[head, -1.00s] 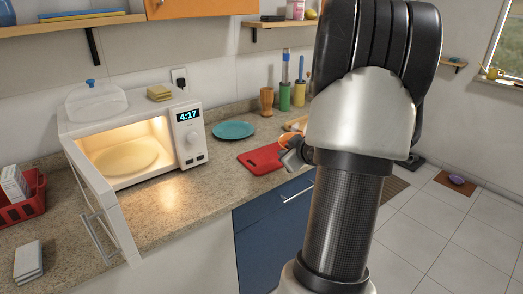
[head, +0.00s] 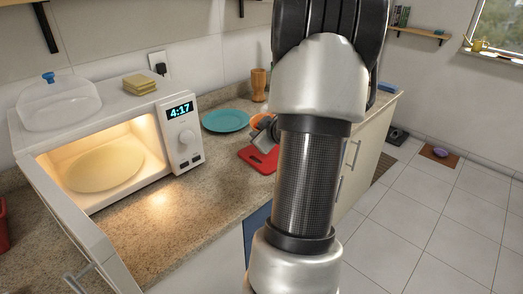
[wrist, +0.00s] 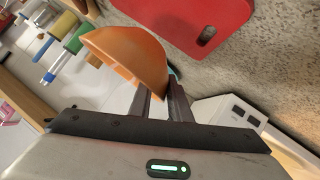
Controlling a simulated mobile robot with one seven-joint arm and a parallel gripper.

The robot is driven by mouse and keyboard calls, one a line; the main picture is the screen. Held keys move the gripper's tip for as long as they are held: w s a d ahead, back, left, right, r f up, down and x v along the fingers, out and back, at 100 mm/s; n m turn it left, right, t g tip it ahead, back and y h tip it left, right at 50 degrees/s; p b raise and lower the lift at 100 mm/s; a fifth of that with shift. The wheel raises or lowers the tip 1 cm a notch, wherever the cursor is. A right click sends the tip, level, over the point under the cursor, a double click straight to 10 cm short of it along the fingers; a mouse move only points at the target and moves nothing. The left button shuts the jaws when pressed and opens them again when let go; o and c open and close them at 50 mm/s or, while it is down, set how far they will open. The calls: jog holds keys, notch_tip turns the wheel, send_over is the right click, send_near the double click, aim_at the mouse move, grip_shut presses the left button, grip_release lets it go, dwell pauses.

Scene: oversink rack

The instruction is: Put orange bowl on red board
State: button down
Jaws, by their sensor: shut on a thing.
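The orange bowl (wrist: 128,52) is held at its rim, tilted, between the fingers of my gripper (wrist: 163,100) in the wrist view. In the head view a small part of the bowl (head: 257,119) shows beside my arm, and my gripper (head: 264,131) is mostly hidden behind the arm. The red board (head: 260,158) lies flat on the counter, partly covered by my arm. In the wrist view the red board (wrist: 187,14) is at the top, apart from the bowl. The gap in height between bowl and board is hard to judge.
A teal plate (head: 225,120) lies behind the board. A microwave (head: 183,137) with its door (head: 66,220) open stands to the left, with a glass dome (head: 58,103) and yellow sponges (head: 139,85) on top. A wooden cup (head: 258,84) stands near the wall.

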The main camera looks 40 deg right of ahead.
notch_tip(320, 180, down, 6)
jog(key=shift+r+b, duration=0.1)
jog(key=shift+b, duration=0.75)
jog(key=c, duration=1.7)
grip_release()
jog(key=shift+o, duration=0.3)
jog(key=shift+s+a+r, duration=0.1)
jog(key=shift+s+r, duration=0.15)
jog(key=shift+s, duration=0.1)
jog(key=p+v, duration=0.2)
jog(key=v, duration=0.9)
jog(key=shift+p, duration=0.35)
jog(key=shift+a+f, duration=0.1)
